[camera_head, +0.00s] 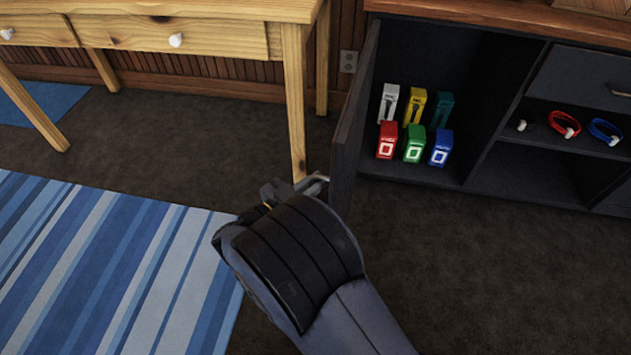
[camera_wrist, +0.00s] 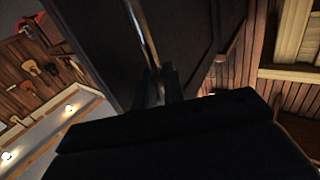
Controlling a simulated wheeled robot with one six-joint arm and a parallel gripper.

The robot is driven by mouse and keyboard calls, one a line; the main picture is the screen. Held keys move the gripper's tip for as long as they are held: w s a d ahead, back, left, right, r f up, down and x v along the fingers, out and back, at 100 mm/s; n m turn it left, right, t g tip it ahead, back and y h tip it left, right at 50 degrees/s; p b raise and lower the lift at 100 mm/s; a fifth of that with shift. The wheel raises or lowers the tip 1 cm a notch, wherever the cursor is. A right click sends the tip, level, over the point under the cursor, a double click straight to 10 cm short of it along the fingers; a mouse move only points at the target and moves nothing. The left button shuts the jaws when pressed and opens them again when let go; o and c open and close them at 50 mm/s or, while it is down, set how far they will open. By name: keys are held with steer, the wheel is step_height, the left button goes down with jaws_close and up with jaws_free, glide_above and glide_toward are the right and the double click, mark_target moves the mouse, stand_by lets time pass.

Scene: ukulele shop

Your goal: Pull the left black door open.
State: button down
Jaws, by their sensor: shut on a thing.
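The left black door (camera_head: 353,118) stands swung out from the black cabinet (camera_head: 478,85), seen nearly edge-on in the head view, with the left compartment exposed. In the wrist view the door's dark face (camera_wrist: 103,35) fills the top middle, with a metal handle (camera_wrist: 145,35) running down to my fingers. My gripper (camera_head: 297,188) is at the door's outer side, near its front edge, and is shut on the handle. My wrist hides part of the gripper in the head view. The fingertips also show in the wrist view (camera_wrist: 160,83).
Several small coloured boxes (camera_head: 414,143) stand inside the open compartment. Red and blue bands (camera_head: 565,125) lie on the shelf to the right. A wooden table (camera_head: 294,100) stands close left of the door. A blue striped rug (camera_head: 100,265) covers the floor at left; bare carpet (camera_head: 500,280) lies at right.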

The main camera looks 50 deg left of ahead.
steer(key=shift+a+r, duration=0.1)
steer(key=shift+r, duration=0.05)
steer(key=c, duration=1.6)
jaws_free()
steer(key=shift+c, duration=0.2)
steer(key=s+p, duration=0.2)
steer(key=s, duration=0.8)
steer(key=shift+s+d+p, duration=0.3)
steer(key=shift+s+d, duration=0.05)
